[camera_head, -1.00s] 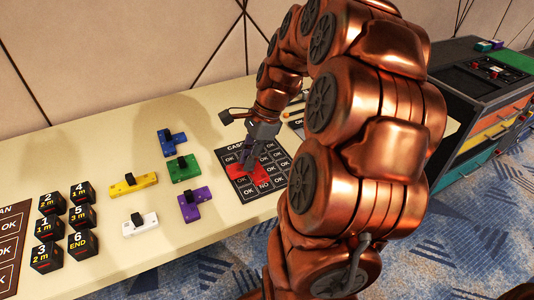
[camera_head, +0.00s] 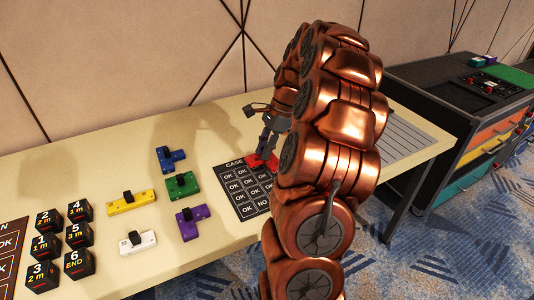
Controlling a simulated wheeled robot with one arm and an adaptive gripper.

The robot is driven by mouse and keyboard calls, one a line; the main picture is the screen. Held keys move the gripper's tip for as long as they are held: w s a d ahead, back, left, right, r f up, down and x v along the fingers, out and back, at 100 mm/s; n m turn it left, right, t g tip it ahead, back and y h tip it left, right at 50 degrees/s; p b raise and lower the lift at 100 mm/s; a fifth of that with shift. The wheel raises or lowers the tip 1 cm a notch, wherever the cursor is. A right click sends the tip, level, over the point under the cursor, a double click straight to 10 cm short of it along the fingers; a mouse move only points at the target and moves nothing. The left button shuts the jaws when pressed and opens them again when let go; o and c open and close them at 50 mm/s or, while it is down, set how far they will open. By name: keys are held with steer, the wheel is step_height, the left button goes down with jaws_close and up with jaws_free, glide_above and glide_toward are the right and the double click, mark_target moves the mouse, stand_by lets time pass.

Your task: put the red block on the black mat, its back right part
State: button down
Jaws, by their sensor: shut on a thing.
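The black mat (camera_head: 233,198) lies on the table, printed with "CASE" and a grid of white OK and NO labels. My arm hides its right side. The red block (camera_head: 257,167) is at the back right part of the mat, partly covered by my gripper and arm. My gripper (camera_head: 265,153) points down and is shut on the red block. I cannot tell whether the block touches the mat.
Left of the mat are blue (camera_head: 171,160), green (camera_head: 182,186), purple (camera_head: 193,222), yellow (camera_head: 131,202) and white (camera_head: 138,243) blocks. Several numbered black cubes (camera_head: 78,263) stand farther left. A dark cabinet (camera_head: 462,120) with coloured drawers stands right.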

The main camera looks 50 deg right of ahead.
steer(key=shift+w+d+f, duration=0.1)
steer(key=shift+w+d, duration=0.2)
steer(key=shift+d, duration=0.35)
steer(key=shift+w+d+f, duration=0.1)
steer(key=shift+w+d, duration=0.15)
steer(key=shift+d, duration=0.35)
steer(key=shift+f, duration=1.65)
steer(key=shift+f, duration=0.1)
steer(key=c, duration=1.1)
jaws_free()
steer(key=shift+o, duration=0.2)
